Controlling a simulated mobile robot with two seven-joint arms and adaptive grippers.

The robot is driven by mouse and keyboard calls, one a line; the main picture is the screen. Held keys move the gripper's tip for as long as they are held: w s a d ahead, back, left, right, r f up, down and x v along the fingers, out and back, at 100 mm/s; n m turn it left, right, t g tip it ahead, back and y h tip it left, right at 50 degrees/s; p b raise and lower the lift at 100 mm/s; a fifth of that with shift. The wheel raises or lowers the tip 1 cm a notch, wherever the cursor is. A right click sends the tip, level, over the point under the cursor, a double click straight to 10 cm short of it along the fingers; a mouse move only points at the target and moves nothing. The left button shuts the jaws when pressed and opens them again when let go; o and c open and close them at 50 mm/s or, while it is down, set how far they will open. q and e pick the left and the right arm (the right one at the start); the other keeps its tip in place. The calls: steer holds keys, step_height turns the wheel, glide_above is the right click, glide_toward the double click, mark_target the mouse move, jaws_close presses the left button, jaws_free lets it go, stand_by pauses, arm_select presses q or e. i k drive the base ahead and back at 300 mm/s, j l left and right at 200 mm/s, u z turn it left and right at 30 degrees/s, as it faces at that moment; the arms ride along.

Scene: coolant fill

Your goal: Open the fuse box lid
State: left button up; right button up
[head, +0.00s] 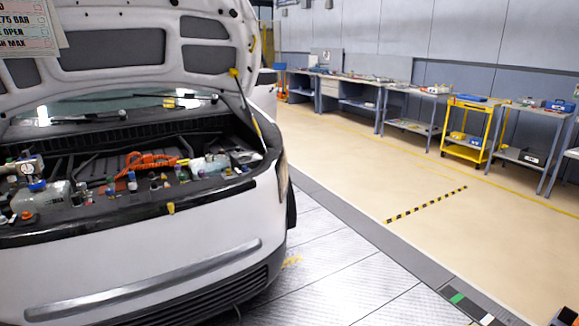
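The white car (150,270) stands at the left with its hood (130,50) raised, and the engine bay is open to view. In the bay are an orange cable bundle (150,161), a translucent tank with a blue cap (40,197) and a pale translucent reservoir (208,164) at the right. Several small caps and bottles stand along the front edge. I cannot make out which part is the fuse box or its lid at this size. Neither of my grippers is in view.
A yellow cart (467,128) and grey workbenches (408,110) line the far wall. The beige floor (350,160) is clear, with a black-and-yellow strip (426,204) on it. A hood prop (248,110) slants down at the bay's right side.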

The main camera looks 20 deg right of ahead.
mark_target(241, 158)
steer(key=l+z, duration=0.2)
steer(key=z, duration=0.3)
steer(key=i+l+z, duration=0.15)
steer(key=z, duration=0.35)
steer(key=i+l+z, duration=0.1)
steer(key=z, duration=0.4)
steer(key=i+l+z, duration=0.15)
steer(key=z, duration=0.35)
steer(key=i+z, duration=0.3)
steer(key=i, duration=0.15)
steer(key=i+z, duration=0.3)
steer(key=i, duration=0.15)
steer(key=i+j+z, duration=0.15)
steer(key=i+z, duration=0.15)
steer(key=i+j+z, duration=0.3)
steer(key=i, duration=0.2)
steer(key=i+j, duration=0.35)
steer(key=i, duration=0.15)
steer(key=i+j, duration=0.4)
steer(key=i, duration=0.15)
steer(key=i+j, duration=0.35)
steer(key=i, duration=0.15)
steer(key=u, duration=4.1)
